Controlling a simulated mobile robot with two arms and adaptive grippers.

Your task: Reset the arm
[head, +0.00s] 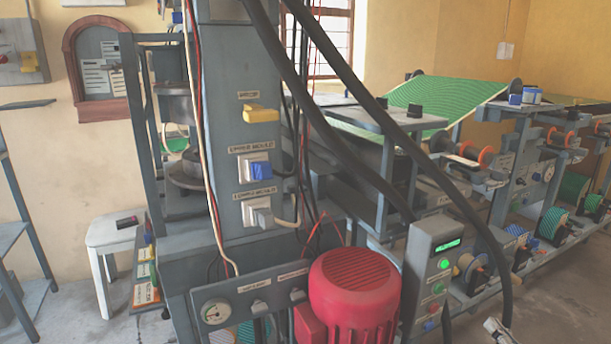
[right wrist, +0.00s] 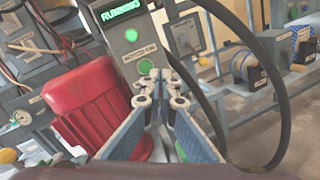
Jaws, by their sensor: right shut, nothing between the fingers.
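My right gripper (head: 496,328) shows only in part at the bottom right edge of the head view, to the right of the control box (head: 420,285). In the right wrist view its fingers (right wrist: 160,78) are shut with nothing between them. The control box also shows just beyond the fingertips in that view, with a lit green display (right wrist: 124,14) that seems to read "RUNNING" and a lit green button (right wrist: 131,34). I cannot tell the exact gap to the box, and the fingers hide its lower part. My left gripper is not in view.
A red motor (head: 355,290) stands left of the control box. Thick black hoses (head: 350,75) hang across the machine and down beside the box. A column with switches (head: 235,140) rises at left centre. Machines with spools (head: 555,225) line the right. Open floor (head: 560,310) lies at lower right.

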